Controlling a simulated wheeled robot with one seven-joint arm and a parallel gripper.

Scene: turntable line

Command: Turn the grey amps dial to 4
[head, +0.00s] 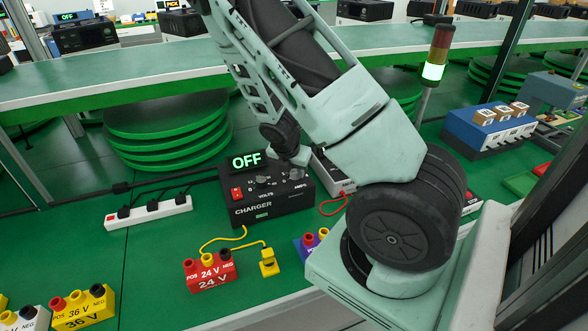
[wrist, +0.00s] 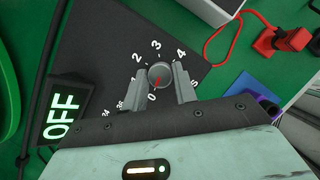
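The grey amps dial (wrist: 159,74) is a round knob on the black charger box (head: 248,209). Its red pointer mark points to the 0, at the lower left in the wrist view. The figures 2, 3 and 4 run around its top side there, with 4 at the upper right. My gripper (wrist: 160,80) has one finger on each side of the dial, very close to its edges. I cannot tell whether the fingers touch it. In the head view my gripper (head: 293,158) is at the charger's right-hand dial, partly hiding it.
A lit display (head: 246,161) reads OFF. A red switch (head: 237,193) and the volts dial (head: 262,180) are left of the amps dial. A power strip (head: 149,212) and a red 24 V block (head: 209,271) stand nearby. A red cable (wrist: 222,35) runs beside the charger.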

